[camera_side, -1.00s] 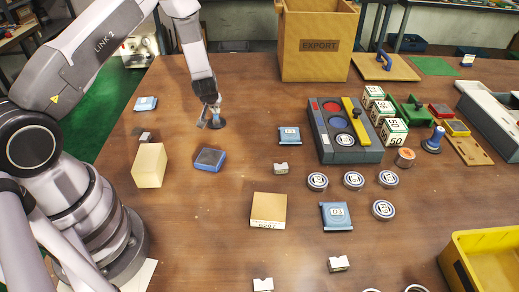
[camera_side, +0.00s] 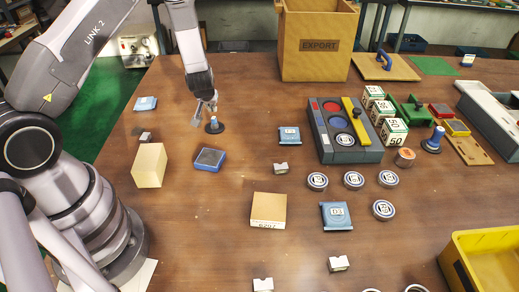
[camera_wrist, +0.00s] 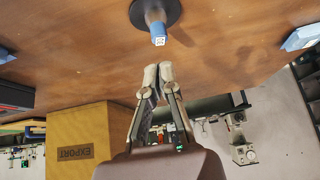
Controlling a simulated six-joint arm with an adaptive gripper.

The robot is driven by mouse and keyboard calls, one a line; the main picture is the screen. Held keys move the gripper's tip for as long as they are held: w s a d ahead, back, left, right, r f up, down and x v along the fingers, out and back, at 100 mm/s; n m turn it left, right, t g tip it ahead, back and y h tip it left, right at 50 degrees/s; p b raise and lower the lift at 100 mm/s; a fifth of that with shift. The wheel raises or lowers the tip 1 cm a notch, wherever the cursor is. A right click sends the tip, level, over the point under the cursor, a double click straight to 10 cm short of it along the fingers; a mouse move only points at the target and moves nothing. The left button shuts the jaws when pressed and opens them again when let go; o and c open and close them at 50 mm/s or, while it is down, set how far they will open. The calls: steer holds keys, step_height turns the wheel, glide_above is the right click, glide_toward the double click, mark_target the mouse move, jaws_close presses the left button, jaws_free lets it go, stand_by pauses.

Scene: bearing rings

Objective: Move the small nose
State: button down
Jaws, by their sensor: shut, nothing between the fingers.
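No part labelled as a small nose can be made out. The thing nearest my gripper is a small blue peg on a round dark base (camera_side: 214,126), standing upright on the table. My gripper (camera_side: 205,109) is just above and slightly left of the peg in the side view. In the wrist view its fingertips (camera_wrist: 158,72) are close together, empty and apart from the peg. A similar, larger blue-handled piece (camera_side: 433,140) stands at the right.
The EXPORT box (camera_side: 318,45) is at the back. A grey tray (camera_side: 350,155) and several round rings (camera_side: 353,180) are to the right.

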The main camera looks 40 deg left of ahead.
steer(key=v, duration=0.7)
steer(key=n+g+y, duration=0.1)
steer(key=g+y, duration=0.1)
glide_above(214, 117)
steer(key=s, duration=0.3)
steer(key=a+n+g, duration=0.1)
steer(key=a+g, duration=0.2)
steer(key=a, duration=0.3)
steer(key=w+d+f+m+h, duration=0.1)
steer(key=w+f+h, duration=0.3)
steer(key=w+h, duration=0.3)
steer(key=f, duration=0.9)
steer(key=shift+s+d+f, duration=0.1)
steer(key=shift+s+d, duration=0.05)
steer(key=shift+d, duration=0.1)
steer(key=shift+s+d, duration=0.8)
steer(key=shift+d, duration=0.05)
steer(key=shift+s+d, duration=0.45)
steer(key=shift+d, duration=0.05)
